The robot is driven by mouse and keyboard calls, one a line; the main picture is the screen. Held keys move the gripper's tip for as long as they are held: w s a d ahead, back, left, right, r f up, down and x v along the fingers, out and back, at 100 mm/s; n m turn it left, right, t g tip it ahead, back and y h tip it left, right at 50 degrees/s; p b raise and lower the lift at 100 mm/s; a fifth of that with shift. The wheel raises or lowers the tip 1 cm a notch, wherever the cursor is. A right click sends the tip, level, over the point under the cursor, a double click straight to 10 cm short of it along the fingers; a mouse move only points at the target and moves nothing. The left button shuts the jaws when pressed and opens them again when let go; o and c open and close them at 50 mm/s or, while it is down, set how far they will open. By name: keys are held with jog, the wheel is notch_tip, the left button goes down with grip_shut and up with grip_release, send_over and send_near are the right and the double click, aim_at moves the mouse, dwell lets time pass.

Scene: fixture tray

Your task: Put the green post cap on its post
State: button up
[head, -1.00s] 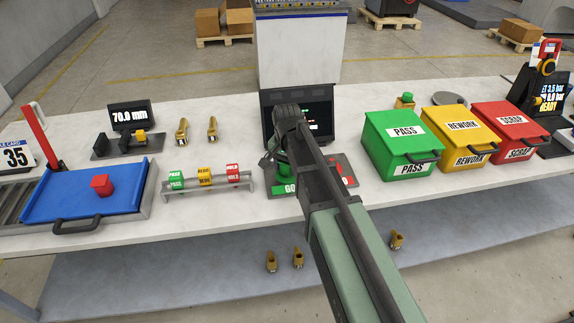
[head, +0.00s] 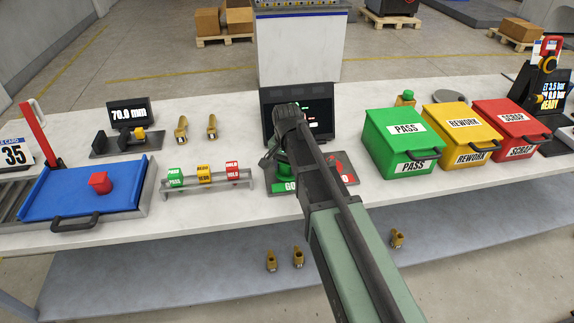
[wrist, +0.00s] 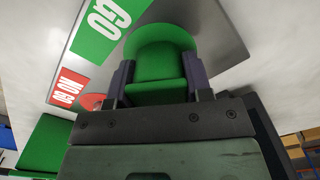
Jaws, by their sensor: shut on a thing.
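My gripper (wrist: 160,84) is shut on a green piece (wrist: 158,62), which I take to be the green post cap. In the wrist view the dark fingers press on its left and right sides. It is over a grey plate (wrist: 212,22) with a green GO label and a red NO GO label. In the head view green also shows under my gripper (head: 275,160), at the plate's GO side (head: 283,184). My arm hides much of it. The post is not clearly visible, and I cannot tell whether the cap touches it.
A dark screen (head: 318,99) stands behind the plate. A rack (head: 212,187) with PASS, REDO-like and HOLD tags is to the left. Green PASS (head: 384,150), yellow REWORK and red SCRAP boxes stand to the right.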

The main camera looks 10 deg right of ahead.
jog(key=shift+f, duration=0.25)
jog(key=shift+r, duration=0.1)
jog(key=o, duration=1.4)
jog(key=shift+o, duration=0.2)
notch_tip(320, 180, up, 7)
jog(key=p, duration=0.7)
jog(key=shift+r, duration=0.1)
